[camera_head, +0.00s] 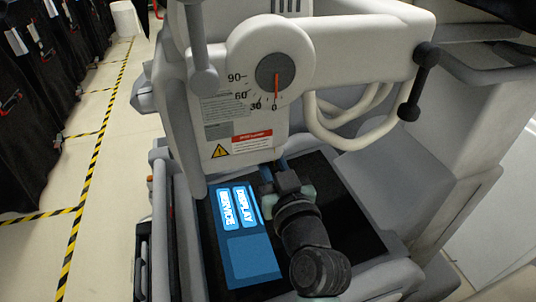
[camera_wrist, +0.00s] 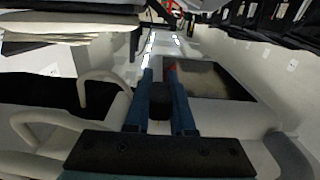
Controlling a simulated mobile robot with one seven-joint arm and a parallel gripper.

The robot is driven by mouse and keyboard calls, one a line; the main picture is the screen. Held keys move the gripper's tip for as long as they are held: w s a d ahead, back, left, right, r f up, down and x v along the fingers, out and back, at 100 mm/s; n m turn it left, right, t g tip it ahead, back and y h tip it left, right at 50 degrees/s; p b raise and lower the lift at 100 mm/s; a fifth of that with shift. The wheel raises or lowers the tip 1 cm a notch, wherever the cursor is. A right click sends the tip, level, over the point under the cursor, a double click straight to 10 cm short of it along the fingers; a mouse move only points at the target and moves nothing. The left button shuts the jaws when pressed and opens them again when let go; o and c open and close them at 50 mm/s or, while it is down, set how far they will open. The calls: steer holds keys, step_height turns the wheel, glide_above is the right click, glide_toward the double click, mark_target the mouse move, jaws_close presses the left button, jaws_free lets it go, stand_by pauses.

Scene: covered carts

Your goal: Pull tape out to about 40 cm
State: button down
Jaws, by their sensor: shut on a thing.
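My gripper (camera_head: 268,170) is low against the front of the grey cart, under the white panel with the round dial. In the wrist view its two blue fingers (camera_wrist: 161,85) are close together. A small dark piece (camera_wrist: 163,101) shows between them, seemingly the end of the tape. A bit of red (camera_wrist: 171,77) shows by the right fingertip. No length of drawn-out tape can be made out in either view. My wrist hides part of the area around the fingers in the head view.
A blue screen (camera_head: 247,228) marked DISPLAY and SERVICE lies left of my wrist. The dial (camera_head: 275,72) has a red pointer near 0. Pale looped hoses (camera_head: 345,115) and a black-ended handle (camera_head: 418,85) are at right. Open floor (camera_head: 112,140) with striped tape lines runs along the left.

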step_height(320, 180, down, 15)
steer(key=b, duration=1.5)
steer(key=shift+f+b, duration=0.15)
steer(key=shift+b, duration=0.25)
steer(key=c, duration=0.8)
jaws_free()
steer(key=shift+o, duration=0.2)
step_height(320, 180, up, 10)
steer(key=p, duration=0.1)
